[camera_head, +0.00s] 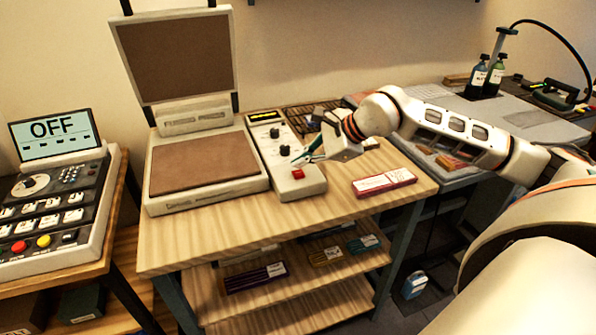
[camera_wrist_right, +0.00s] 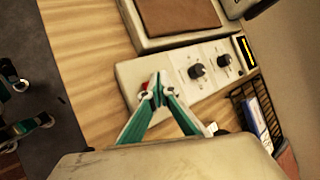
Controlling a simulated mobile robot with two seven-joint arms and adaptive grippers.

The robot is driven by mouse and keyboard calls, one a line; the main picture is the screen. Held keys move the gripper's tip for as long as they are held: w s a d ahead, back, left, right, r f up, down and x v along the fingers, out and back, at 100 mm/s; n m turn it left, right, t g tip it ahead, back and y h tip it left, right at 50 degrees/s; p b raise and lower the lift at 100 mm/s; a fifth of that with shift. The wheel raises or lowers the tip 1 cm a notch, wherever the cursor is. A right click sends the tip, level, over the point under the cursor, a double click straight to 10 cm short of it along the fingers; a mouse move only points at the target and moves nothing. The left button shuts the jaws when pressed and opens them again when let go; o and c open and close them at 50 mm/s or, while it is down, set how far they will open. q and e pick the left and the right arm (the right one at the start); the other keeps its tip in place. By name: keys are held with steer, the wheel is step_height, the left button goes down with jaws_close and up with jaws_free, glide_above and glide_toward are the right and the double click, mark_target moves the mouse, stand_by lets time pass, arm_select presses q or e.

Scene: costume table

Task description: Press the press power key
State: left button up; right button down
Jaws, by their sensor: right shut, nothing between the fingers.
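A grey control box (camera_head: 284,160) stands beside the open heat press (camera_head: 203,163). It has a red key (camera_head: 298,174) at its near end, two black knobs and a small lit display. My right gripper (camera_head: 297,161) is shut and empty, its teal fingers reaching in over the box just behind the red key. In the right wrist view the fingertips (camera_wrist_right: 156,87) overlap the red key (camera_wrist_right: 145,88), which is mostly hidden. I cannot tell whether they touch it. My left gripper is not in view.
A console (camera_head: 55,205) at the left has a screen reading OFF and red and yellow buttons. A red-and-white packet (camera_head: 384,183) lies right of the box. A dark wire rack (camera_head: 310,115) is behind. The table's front strip is clear.

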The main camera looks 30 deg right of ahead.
mark_target(301, 174)
steer(key=shift+r, duration=0.1)
step_height(301, 174, up, 6)
steer(key=p, duration=0.3)
stand_by(0.5)
stand_by(0.4)
